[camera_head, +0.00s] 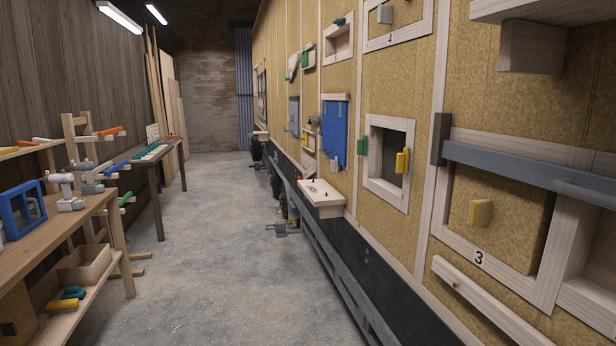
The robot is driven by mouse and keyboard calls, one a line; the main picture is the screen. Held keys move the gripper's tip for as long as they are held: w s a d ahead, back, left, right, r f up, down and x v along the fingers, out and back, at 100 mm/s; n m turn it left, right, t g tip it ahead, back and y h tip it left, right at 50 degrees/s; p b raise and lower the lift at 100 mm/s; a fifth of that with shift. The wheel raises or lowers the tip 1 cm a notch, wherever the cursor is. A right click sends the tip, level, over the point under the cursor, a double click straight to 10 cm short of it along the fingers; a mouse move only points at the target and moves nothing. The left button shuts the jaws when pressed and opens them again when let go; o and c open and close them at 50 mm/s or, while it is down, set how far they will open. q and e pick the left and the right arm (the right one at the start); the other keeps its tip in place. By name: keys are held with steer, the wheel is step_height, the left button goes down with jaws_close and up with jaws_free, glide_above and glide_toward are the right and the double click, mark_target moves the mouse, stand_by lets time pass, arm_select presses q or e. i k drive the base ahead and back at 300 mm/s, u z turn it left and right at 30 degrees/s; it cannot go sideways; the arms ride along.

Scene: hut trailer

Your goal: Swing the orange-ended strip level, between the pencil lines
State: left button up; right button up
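A pale wooden strip (490,306) lies against the tan wall at the lower right, below the hatch numbered 3. A small peg or screw head shows near its left end. The strip slopes down to the right and runs out of the bottom of the picture. Its right end is out of view, and no orange shows on the visible part. I cannot make out pencil lines on the wall beside it. Neither of my grippers is in view.
A small wooden shelf (321,198) juts from the wall further along. A workbench (75,221) stands at the left. The concrete floor (230,240) between is clear.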

mark_target(311, 171)
steer(key=u, duration=0.4)
steer(key=i, duration=1.55)
steer(key=u, duration=0.5)
steer(key=i, duration=2.35)
steer(key=z, duration=0.35)
steer(key=i, duration=1.25)
steer(key=z, duration=1.4)
steer(key=i, duration=1.1)
steer(key=z, duration=1.05)
steer(key=i, duration=0.3)
steer(key=z, duration=0.05)
